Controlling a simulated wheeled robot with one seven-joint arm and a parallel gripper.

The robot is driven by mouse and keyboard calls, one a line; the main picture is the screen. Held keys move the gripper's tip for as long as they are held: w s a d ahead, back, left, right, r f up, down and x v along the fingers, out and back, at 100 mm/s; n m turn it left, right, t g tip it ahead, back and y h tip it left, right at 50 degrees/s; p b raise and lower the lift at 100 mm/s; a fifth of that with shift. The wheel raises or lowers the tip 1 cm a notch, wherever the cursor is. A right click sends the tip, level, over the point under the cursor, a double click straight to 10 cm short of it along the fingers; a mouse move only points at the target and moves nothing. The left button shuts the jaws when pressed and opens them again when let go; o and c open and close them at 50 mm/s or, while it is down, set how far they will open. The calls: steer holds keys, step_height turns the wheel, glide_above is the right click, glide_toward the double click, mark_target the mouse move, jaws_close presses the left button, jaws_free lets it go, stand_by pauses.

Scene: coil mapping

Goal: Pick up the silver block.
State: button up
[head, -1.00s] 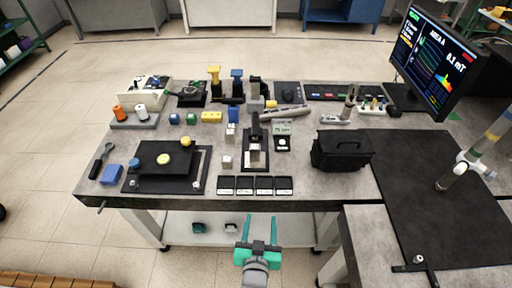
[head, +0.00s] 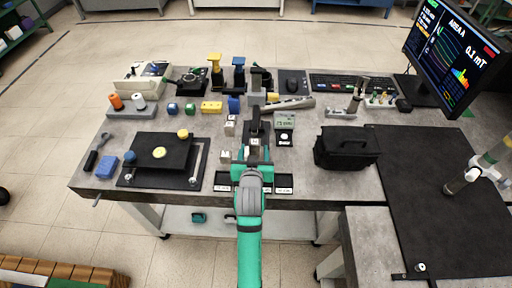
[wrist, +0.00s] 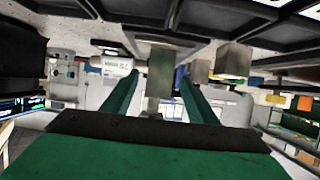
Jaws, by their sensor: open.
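Several small pale grey blocks stand near the middle of the bench. One block (head: 254,142) is on the black stand (head: 256,127) and is partly hidden by my arm. Another block (head: 225,156) stands left of the stand, with a further one (head: 230,129) behind it. I cannot tell for certain which is the silver block. My gripper (head: 252,150) is open and reaches over the front edge toward the stand. In the wrist view, a grey block (wrist: 160,72) shows between the open fingers (wrist: 159,84), with no clear contact. Another block (wrist: 233,58) is outside them.
Black labelled trays (head: 284,187) line the front edge, partly under my arm. A black case (head: 345,147) stands to the right. A black plate fixture (head: 160,152) is to the left. Yellow and blue stands (head: 215,72) and a monitor (head: 450,55) are behind.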

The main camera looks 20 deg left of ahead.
mark_target(255, 141)
steer(key=shift+w+a+f, duration=0.15)
steer(key=shift+w+a, duration=0.05)
steer(key=shift+w, duration=0.15)
steer(key=shift+r+x, duration=0.1)
steer(key=shift+x, duration=1.35)
steer(key=shift+r+x, duration=0.15)
steer(key=shift+x, duration=1.25)
steer(key=shift+w, duration=0.15)
steer(key=shift+c, duration=0.3)
jaws_close()
steer(key=shift+r, duration=0.1)
